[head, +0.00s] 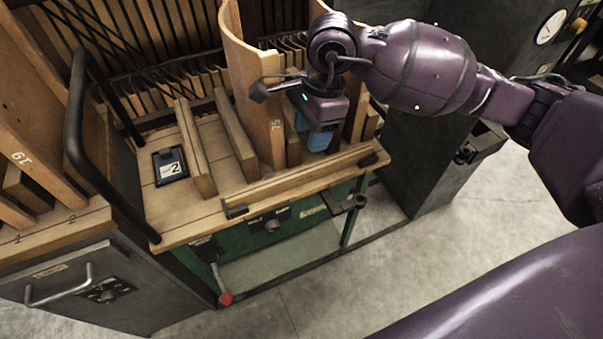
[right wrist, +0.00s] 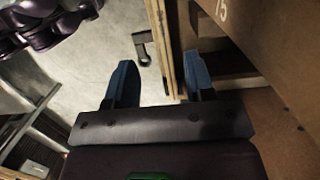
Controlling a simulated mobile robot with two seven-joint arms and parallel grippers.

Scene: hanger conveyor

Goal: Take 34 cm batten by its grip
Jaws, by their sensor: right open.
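A long light wooden bar (head: 300,181) with a dark fitting at each end lies along the front edge of the wooden worktop (head: 185,226). Shorter upright wooden bars (head: 196,148) (head: 236,136) stand behind it. I cannot read a length on any of them, so I cannot tell which is the 34 cm batten. My right gripper (head: 312,133) points down over the right part of the worktop, behind the front bar. My left gripper is not in view.
A curved wooden panel marked 75 (head: 252,80) stands close beside my right gripper. A black rail (head: 75,130) rises at left. A small black plate marked 2 (head: 170,165) lies on the worktop. A dark cabinet (head: 425,150) stands right; the floor in front is clear.

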